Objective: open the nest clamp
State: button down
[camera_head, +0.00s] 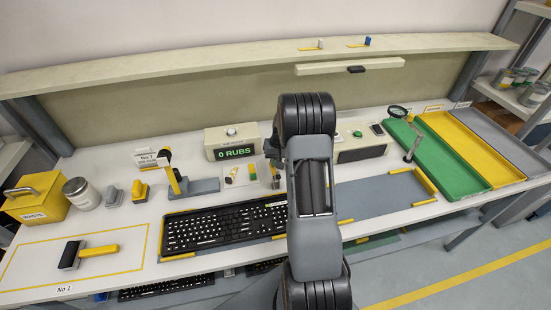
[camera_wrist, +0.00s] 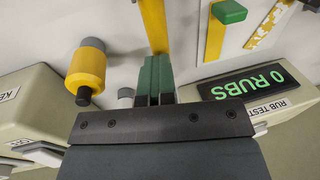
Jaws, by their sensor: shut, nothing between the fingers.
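My gripper (camera_wrist: 154,75) is shut and empty, its two green fingers together in the wrist view. A yellow bar (camera_wrist: 152,22) runs to or behind the fingertips; I cannot tell if they touch. A yellow cylinder (camera_wrist: 87,68) with a black tip and grey cap is apart from the fingers, left in that view. In the head view, the black keyboard (camera_head: 218,228) lies between yellow rails left of my arm, which hides its right end. A yellow lever with a black knob (camera_head: 172,174) stands on a grey base behind it. I cannot tell which part is the nest clamp.
The "0 RUBS" box (camera_head: 235,143) and another box (camera_head: 362,148) stand at the back of the bench. A magnifier (camera_head: 398,112) stands beside the green tray (camera_head: 445,170). The grey plate (camera_head: 382,194) right of my arm is bare.

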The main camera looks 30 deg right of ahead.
jog(key=w+d+r, duration=0.1)
jog(key=d+r, duration=0.2)
jog(key=r, duration=1)
jog(key=shift+w+d+r, duration=0.2)
jog(key=shift+r, duration=0.05)
